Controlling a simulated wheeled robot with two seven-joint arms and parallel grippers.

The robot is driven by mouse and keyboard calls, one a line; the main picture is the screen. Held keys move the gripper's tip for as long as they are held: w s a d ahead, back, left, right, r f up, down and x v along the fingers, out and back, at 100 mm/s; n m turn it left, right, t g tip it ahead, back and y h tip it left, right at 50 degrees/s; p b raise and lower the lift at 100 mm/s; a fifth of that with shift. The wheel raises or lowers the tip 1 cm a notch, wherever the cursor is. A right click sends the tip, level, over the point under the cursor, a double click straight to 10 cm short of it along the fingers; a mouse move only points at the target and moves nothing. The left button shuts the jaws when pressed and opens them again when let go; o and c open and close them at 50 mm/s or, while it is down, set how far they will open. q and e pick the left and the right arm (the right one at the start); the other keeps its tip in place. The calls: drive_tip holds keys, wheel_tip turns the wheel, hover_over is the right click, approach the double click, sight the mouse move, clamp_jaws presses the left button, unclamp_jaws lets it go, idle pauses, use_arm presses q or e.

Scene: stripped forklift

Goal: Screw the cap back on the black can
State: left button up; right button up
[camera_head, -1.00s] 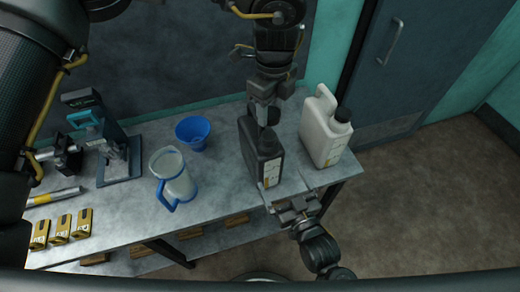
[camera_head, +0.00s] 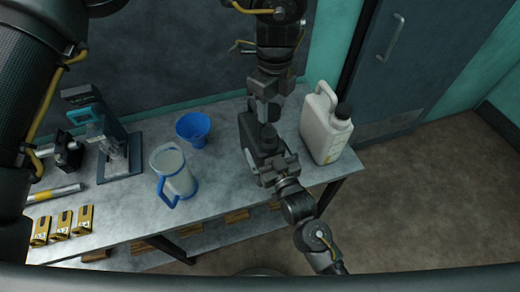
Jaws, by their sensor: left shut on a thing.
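The black can (camera_head: 251,132) stands upright near the right end of the metal bench, its neck (camera_head: 268,133) facing up. My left gripper (camera_head: 266,112) reaches down from above and is shut just over the neck. It holds the dark cap, which is largely hidden between its fingers; I cannot make out whether cap and neck touch. My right gripper (camera_head: 274,166) comes from the front and is up against the near side of the can, hiding its lower front. Its fingertips are hard to make out against the can, so I cannot tell how far they are closed.
A white jug with a black cap (camera_head: 324,128) stands close on the can's right. To the left are a blue funnel (camera_head: 193,129), a clear blue-handled pitcher (camera_head: 174,176), a tool on a stand (camera_head: 120,160) and yellow blocks (camera_head: 62,224). The front middle of the bench (camera_head: 220,190) is clear.

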drive_tip(key=shift+w+a, duration=0.2)
drive_tip(key=shift+w, duration=0.3)
drive_tip(key=shift+c, duration=0.4)
drive_tip(key=c, duration=1.2)
use_arm(q)
hover_over(270, 132)
drive_tip(key=shift+s+f, duration=0.1)
drive_tip(key=shift+f, duration=2.4)
